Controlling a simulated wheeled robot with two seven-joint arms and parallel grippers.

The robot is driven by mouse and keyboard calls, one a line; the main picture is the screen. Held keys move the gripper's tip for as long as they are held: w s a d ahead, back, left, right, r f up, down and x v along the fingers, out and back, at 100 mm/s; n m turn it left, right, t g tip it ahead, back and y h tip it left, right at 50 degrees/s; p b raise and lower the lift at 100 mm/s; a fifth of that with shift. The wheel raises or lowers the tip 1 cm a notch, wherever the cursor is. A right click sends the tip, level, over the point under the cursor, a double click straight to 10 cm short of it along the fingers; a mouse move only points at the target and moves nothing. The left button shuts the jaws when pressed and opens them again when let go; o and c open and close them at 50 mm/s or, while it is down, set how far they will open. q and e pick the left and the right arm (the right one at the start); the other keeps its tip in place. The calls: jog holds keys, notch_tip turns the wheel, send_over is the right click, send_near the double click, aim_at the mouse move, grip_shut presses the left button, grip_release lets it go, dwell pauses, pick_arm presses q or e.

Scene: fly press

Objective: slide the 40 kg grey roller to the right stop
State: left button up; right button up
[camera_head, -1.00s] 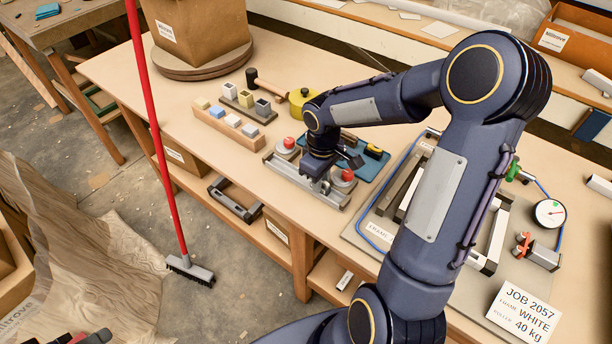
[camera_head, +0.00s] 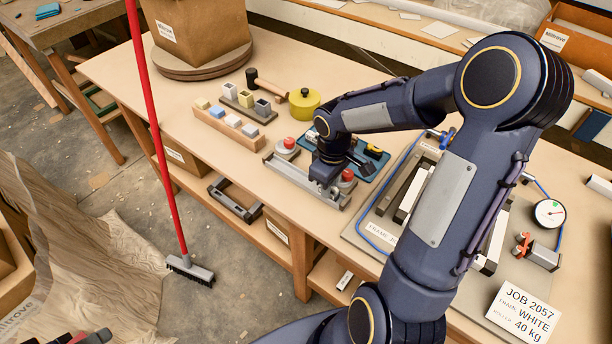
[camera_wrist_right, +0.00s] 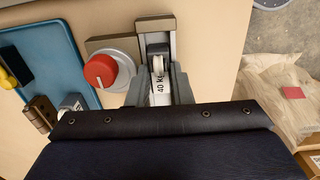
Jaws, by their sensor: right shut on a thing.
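The long grey metal rail (camera_head: 292,174) lies along the front edge of the bench. My right gripper (camera_head: 324,180) is down at its right part, and its body hides the roller in the head view. In the right wrist view, my right gripper (camera_wrist_right: 159,88) is shut around the roller (camera_wrist_right: 159,76), whose pale face reads "40 kg". The roller sits in the rail channel (camera_wrist_right: 155,24), whose end shows just ahead. My left gripper is not in view.
A red knob on a round grey base (camera_wrist_right: 101,70) stands close beside the rail's right end. Another red knob (camera_head: 289,143) stands near its left end. A blue tray (camera_head: 366,162) lies behind. A frame fixture (camera_head: 405,195) stands to the right.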

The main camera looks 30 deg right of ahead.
jog(key=shift+s+d, duration=0.25)
jog(key=shift+s, duration=0.4)
jog(key=o, duration=0.9)
jog(key=shift+c, duration=1.3)
jog(key=shift+r, duration=0.15)
jog(key=shift+r+p, duration=3.05)
jog(key=shift+r, duration=0.4)
